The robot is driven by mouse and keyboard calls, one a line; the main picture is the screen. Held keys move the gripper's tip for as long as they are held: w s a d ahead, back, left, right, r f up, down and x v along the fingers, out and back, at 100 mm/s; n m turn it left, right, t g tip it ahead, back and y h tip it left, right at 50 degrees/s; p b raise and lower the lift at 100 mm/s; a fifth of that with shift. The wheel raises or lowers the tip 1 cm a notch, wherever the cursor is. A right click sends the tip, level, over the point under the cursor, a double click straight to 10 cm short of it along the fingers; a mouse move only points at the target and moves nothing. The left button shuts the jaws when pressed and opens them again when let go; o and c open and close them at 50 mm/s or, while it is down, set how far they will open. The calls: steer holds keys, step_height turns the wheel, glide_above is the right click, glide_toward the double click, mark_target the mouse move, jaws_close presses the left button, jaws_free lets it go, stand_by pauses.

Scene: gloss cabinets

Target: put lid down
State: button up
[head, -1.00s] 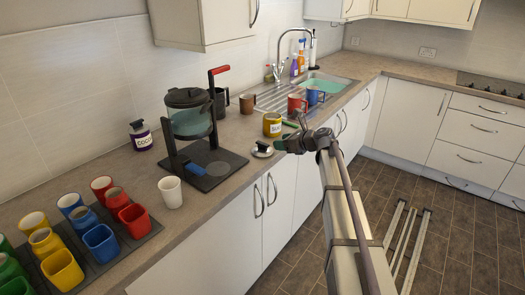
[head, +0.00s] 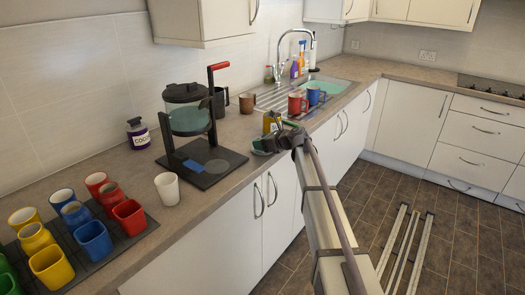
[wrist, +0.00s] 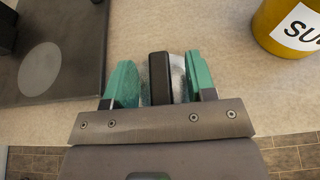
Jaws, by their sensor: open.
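The lid (wrist: 178,78) is a silvery disc with a black upright handle (wrist: 159,78). It lies by the counter edge, mostly hidden by my gripper. My gripper (wrist: 157,82) is open, with one teal finger on each side of the black handle. In the head view my gripper (head: 267,142) is low over the counter and covers the lid. The yellow labelled jar (wrist: 291,25) stands open to the right of the lid; it is partly hidden in the head view (head: 268,122).
The dark base (wrist: 58,55) of the coffee-maker stand is to the left of my gripper. A white cup (head: 168,188), a cocoa jar (head: 138,134) and a mat (head: 115,248) of coloured cups stand further left. Mugs (head: 297,104) stand by the sink.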

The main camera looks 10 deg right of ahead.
jaws_close()
stand_by(0.3)
